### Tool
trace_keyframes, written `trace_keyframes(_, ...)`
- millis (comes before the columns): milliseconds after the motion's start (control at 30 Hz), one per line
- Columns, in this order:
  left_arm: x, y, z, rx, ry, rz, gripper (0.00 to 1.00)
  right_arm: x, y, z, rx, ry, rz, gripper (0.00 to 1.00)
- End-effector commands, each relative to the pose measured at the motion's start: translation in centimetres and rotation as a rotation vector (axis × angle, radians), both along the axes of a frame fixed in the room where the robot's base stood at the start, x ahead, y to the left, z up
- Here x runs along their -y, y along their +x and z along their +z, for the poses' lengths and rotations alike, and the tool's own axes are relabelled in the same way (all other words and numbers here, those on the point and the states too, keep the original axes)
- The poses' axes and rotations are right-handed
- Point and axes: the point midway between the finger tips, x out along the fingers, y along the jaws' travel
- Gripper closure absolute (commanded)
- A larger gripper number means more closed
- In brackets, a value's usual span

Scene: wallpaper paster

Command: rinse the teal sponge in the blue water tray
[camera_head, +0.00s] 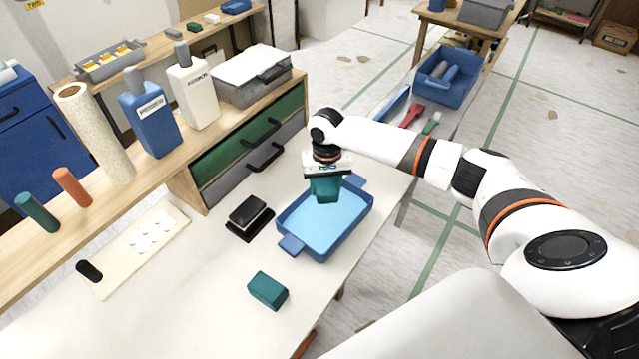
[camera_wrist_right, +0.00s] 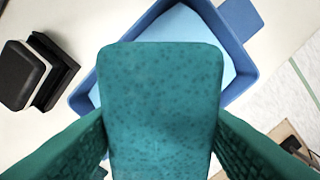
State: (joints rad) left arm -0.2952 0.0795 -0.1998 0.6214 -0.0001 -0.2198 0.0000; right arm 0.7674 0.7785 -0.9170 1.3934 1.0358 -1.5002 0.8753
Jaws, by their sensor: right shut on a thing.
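My right gripper (camera_head: 327,180) is shut on a teal sponge (camera_wrist_right: 162,100). In the right wrist view the spotted sponge sits between the two green fingers and covers part of the tray. The blue water tray (camera_head: 283,222) stands on the white table with light blue water (camera_head: 325,222) in it; it also shows in the right wrist view (camera_wrist_right: 238,50). In the head view the gripper points down over the far part of the tray. I cannot tell whether the sponge touches the water. My left gripper is not in view.
A second teal block (camera_head: 268,290) lies on the table in front of the tray. A black pad-like item (camera_head: 248,215) is left of the tray. A drawer unit (camera_head: 250,145) and a shelf with bottles and rolls stand behind.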

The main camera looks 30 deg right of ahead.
Motion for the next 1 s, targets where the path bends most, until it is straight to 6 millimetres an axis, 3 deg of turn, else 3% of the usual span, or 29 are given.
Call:
trace_keyframes(267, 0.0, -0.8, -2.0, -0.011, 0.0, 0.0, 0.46, 0.0, 0.0, -1.7, 0.0, 0.0, 0.0, 0.73)
trace_keyframes(733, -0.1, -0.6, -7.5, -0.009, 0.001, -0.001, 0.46, 0.0, 0.0, -6.3, 0.0, -0.001, 0.0, 0.73)
trace_keyframes(800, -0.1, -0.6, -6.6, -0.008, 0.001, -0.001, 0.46, -0.1, -0.1, -6.5, -0.003, 0.001, -0.001, 0.73)
trace_keyframes(1000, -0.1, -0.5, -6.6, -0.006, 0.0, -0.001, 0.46, 0.0, -0.1, -8.3, -0.002, 0.001, -0.001, 0.73)
